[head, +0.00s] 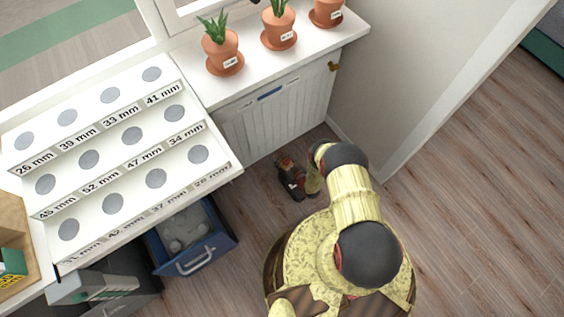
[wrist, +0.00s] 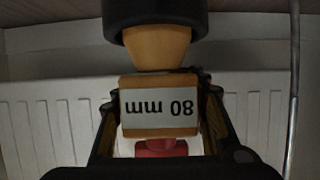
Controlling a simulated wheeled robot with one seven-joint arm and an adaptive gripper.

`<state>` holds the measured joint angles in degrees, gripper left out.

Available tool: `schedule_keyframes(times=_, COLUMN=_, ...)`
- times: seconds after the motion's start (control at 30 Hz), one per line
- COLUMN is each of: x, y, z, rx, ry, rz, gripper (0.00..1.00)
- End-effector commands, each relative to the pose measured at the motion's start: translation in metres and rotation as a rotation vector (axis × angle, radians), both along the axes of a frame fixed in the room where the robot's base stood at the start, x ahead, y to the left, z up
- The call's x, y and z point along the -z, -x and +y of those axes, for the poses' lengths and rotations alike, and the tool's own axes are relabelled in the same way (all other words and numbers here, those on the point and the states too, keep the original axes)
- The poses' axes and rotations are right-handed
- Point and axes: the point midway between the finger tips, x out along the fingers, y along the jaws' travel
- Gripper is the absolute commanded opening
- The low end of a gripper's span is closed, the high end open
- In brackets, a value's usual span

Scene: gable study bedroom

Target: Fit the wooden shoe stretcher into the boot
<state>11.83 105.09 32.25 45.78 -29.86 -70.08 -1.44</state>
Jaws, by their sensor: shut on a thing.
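In the wrist view my gripper (wrist: 158,120) has its dark fingers on both sides of a wooden block with a white label reading "80 mm" upside down. This looks like the shoe stretcher (wrist: 128,82), and the gripper is shut on it. In the head view a small dark, red and white cluster (head: 291,179) on the floor side of my arm is too small to separate into gripper, stretcher and boot.
The wooden floor (head: 470,220) on the right is clear.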

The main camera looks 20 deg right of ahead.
Motion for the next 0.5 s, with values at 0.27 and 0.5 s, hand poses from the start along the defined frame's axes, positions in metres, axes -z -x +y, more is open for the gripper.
schedule_keyframes(times=0.27, x=0.0002, y=-0.0022, z=-0.0004, rx=0.000, ry=0.001, rz=-0.005, gripper=0.00)
schedule_keyframes(times=0.5, x=0.0034, y=-0.0010, z=-0.0002, rx=0.000, ry=0.001, rz=-0.001, gripper=0.43)
